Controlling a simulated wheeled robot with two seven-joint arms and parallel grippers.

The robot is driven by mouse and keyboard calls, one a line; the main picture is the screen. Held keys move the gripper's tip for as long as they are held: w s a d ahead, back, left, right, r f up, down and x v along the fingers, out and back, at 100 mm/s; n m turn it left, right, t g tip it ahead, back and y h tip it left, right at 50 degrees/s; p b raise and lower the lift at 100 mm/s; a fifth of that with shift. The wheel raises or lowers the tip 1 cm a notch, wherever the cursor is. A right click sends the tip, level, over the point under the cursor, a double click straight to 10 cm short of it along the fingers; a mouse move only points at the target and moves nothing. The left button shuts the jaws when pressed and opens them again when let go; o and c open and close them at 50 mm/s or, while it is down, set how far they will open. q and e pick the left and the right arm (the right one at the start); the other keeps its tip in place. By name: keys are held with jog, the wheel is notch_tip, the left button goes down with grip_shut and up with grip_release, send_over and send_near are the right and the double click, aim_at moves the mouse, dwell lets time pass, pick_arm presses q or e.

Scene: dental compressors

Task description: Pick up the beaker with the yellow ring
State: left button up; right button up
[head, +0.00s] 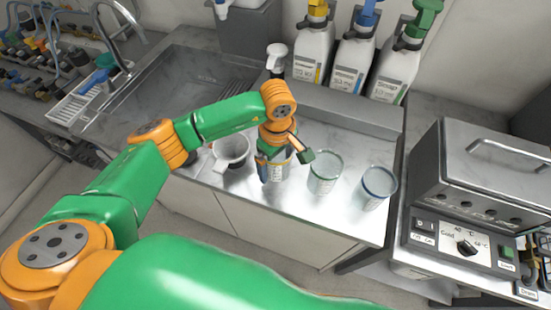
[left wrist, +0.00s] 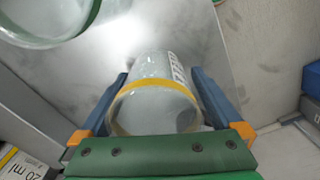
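The beaker with the yellow ring (left wrist: 155,97) stands on the steel counter. In the left wrist view its ringed rim faces the camera, between the two blue fingers of my left gripper (left wrist: 160,78). The fingers are spread on either side of it, with narrow gaps seeming to show near their tips. In the head view my left gripper (head: 277,160) points down over the beaker (head: 277,174) and hides most of it. My right gripper is in neither view.
A green-rimmed beaker (head: 324,175) stands close at right, with a blue-rimmed beaker (head: 376,188) farther right. A white-rimmed vessel (head: 231,150) is at left. Bottles (head: 352,58) stand behind; a metal heating unit (head: 480,185) is at right. The sink (head: 165,88) is at left.

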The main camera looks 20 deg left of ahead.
pick_arm(q)
jog(key=shift+w, duration=0.25)
jog(key=c, duration=1)
jog(key=shift+o, duration=0.2)
